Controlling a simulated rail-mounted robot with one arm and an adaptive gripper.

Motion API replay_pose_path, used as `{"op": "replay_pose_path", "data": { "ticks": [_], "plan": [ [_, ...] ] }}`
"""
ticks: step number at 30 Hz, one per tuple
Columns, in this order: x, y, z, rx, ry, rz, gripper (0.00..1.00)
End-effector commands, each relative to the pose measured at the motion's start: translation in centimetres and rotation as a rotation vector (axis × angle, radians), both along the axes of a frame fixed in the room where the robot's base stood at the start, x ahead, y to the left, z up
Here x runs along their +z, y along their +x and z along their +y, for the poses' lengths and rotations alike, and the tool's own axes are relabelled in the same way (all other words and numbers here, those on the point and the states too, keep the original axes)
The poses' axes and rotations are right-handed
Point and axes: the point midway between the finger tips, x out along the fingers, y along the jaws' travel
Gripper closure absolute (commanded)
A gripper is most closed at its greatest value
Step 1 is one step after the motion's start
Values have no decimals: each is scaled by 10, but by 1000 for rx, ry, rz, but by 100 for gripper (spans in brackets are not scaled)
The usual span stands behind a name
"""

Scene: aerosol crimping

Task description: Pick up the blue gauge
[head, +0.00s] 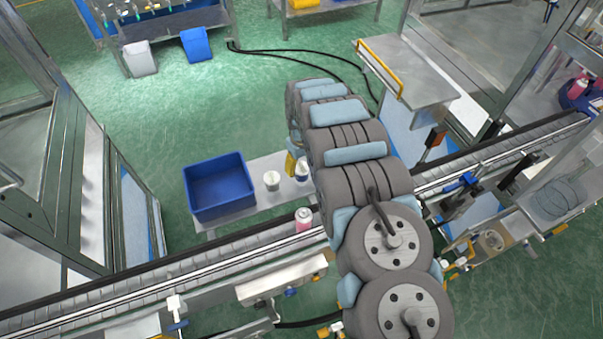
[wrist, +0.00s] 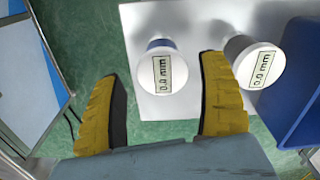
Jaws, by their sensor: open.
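The blue gauge is a white round-topped piece with a blue band and a printed label. It stands on the small metal table in the head view (head: 302,174), close beside my arm. In the wrist view the blue gauge (wrist: 160,88) lies in the gap between my two yellow fingers, with space on both sides. My gripper (wrist: 160,72) is open and empty. In the head view, my arm hides most of the gripper, and only a bit of yellow finger shows beside the gauge. I cannot tell how far the fingertips are above the table.
A second white gauge (head: 272,181) stands left of the blue one, close outside my right finger in the wrist view (wrist: 255,62). A blue bin (head: 219,187) sits farther left on the metal table (head: 240,220). A conveyor with a pink can (head: 303,220) runs in front.

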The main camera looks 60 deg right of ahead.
Motion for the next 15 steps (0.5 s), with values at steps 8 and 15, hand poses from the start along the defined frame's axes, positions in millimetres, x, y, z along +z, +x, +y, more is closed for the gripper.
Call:
{"op": "replay_pose_path", "data": {
  "ticks": [8, 15],
  "plan": [
    [-19, 1, 1, -1, 3, 1, 25],
    [-34, 3, 1, 0, -1, -1, 25]
  ]
}}
